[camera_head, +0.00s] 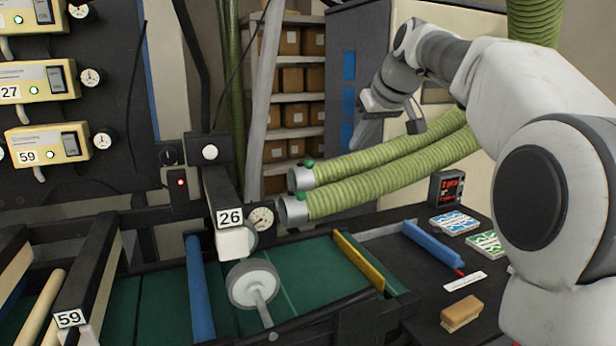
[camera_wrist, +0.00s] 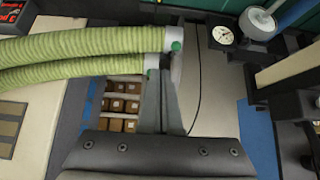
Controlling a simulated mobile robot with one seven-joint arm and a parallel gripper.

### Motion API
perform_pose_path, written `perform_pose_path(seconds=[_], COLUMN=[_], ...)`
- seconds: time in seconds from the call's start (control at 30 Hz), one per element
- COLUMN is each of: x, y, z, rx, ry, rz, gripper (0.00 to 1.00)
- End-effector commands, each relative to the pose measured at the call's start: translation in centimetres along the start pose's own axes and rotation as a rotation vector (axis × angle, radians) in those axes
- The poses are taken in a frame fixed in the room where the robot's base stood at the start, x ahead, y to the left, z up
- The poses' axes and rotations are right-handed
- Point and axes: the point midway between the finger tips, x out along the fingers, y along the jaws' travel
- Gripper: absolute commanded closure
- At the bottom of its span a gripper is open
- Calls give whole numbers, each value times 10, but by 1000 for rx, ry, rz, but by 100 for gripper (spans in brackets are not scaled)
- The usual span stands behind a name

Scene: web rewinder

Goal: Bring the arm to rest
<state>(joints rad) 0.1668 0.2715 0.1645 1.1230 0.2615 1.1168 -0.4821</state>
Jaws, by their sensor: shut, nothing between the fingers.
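My arm reaches in from the right of the head view, bent at the elbow, with its wrist raised at the upper middle. My gripper (camera_head: 362,138) hangs below the wrist, pointing down and a little left, in front of the blue-grey cabinet side. In the wrist view my gripper (camera_wrist: 164,78) shows its two fingers together, shut and empty. The two green ribbed hoses (camera_head: 390,170) pass below and right of it in the head view. In the wrist view the hoses (camera_wrist: 85,60) come in from the left, their ends near the fingertips. I cannot tell whether they touch.
The rewinder's green bed (camera_head: 310,262) carries a blue bar (camera_head: 199,290) and a yellow bar (camera_head: 358,262). A label-26 arm with a wheel (camera_head: 254,285) stands over it. A dark table (camera_head: 420,270) holds cards, a tan-topped block (camera_head: 461,313) and a red display (camera_head: 446,188). Shelves with boxes (camera_head: 289,83) stand behind.

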Motion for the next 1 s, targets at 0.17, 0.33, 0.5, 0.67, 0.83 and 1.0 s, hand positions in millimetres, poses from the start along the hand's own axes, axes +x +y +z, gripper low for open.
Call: perform_pose_path(seconds=[0.17,0.33,0.5,0.67,0.83,1.0], x=[-24,-46,-62,-70,-68,-63], y=[-26,-50,-70,-87,-103,-112], z=[48,110,182,257,334,385], rx=[46,107,173,236,297,338], ry=[-51,-96,-133,-161,-184,-199], rz=[48,100,150,188,217,231], gripper=[100,100,100,100,100,100])
